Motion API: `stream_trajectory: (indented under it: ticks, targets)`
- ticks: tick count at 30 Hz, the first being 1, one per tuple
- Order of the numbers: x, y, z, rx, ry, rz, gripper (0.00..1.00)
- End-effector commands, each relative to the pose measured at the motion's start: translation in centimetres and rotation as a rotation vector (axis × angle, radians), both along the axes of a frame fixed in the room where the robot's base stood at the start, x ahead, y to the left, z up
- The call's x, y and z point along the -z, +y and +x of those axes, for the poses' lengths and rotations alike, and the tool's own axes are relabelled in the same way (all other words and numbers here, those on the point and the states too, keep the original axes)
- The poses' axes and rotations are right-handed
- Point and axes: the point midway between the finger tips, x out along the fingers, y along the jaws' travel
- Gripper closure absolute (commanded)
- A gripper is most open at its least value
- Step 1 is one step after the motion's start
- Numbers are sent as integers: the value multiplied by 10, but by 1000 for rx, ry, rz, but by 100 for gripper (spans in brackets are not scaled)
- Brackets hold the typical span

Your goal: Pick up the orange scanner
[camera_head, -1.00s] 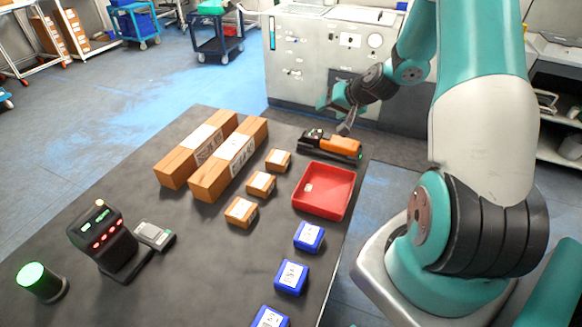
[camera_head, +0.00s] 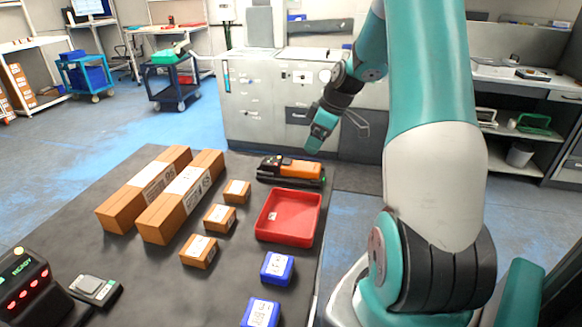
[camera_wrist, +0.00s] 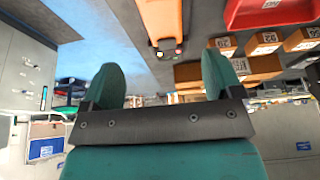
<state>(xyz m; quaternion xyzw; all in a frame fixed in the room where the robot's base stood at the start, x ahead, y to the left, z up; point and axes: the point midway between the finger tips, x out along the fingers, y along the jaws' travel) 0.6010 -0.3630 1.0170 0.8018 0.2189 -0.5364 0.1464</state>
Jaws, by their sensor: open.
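The orange scanner (camera_head: 300,169) lies in its black holder at the far right corner of the dark table (camera_head: 130,262), behind the red tray. It also shows at the top of the wrist view (camera_wrist: 162,22), where the view looks upside down. My gripper (camera_head: 318,140) is above and just behind the scanner, near the table's far edge. In the wrist view its two teal fingers (camera_wrist: 164,82) stand apart with nothing between them. The gripper is not touching the scanner.
The red tray (camera_head: 261,224) is in front of the scanner. Small cartons (camera_head: 221,217), two long boxes (camera_head: 183,205) and blue boxes (camera_head: 277,268) lie on the table. A black device with red lights (camera_head: 22,290) stands front left. A grey machine (camera_head: 262,100) stands behind the table.

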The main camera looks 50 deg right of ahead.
Motion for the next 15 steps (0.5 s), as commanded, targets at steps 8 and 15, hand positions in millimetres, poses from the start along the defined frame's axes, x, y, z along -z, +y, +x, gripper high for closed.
stream_trajectory:
  ticks: [8,15]
  targets:
    - [38,9,14,-1,1,2,15]
    - [59,16,19,-1,3,5,15]
